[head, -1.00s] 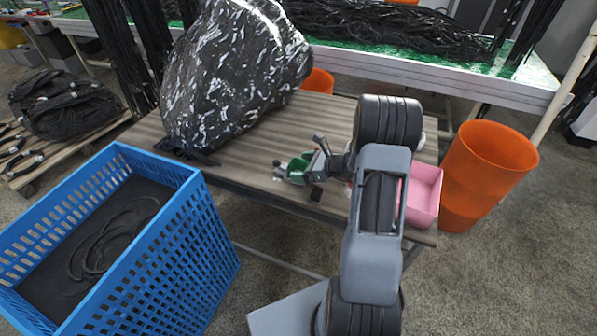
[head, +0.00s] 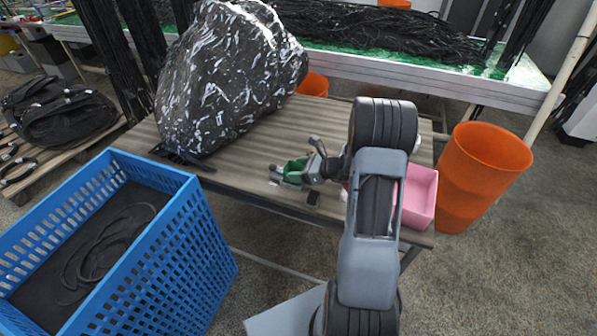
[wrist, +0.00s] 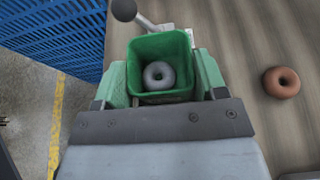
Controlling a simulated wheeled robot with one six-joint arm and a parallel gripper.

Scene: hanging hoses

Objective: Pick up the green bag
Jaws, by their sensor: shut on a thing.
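The green bag (head: 295,170) is a small open-topped green container near the front edge of the wooden table (head: 270,130). My gripper (head: 310,169) reaches it from the right and is shut on it. In the wrist view the bag (wrist: 160,46) stands between the two fingers of my gripper (wrist: 160,80), its open top facing the camera. I cannot tell whether the bag's underside touches the table.
A brown ring (wrist: 281,82) lies on the table right of the bag. A large black-and-white sack (head: 228,80) stands behind. A blue crate (head: 150,250) is at the front left. A pink bin (head: 417,195) and an orange bucket (head: 482,175) are right of my arm.

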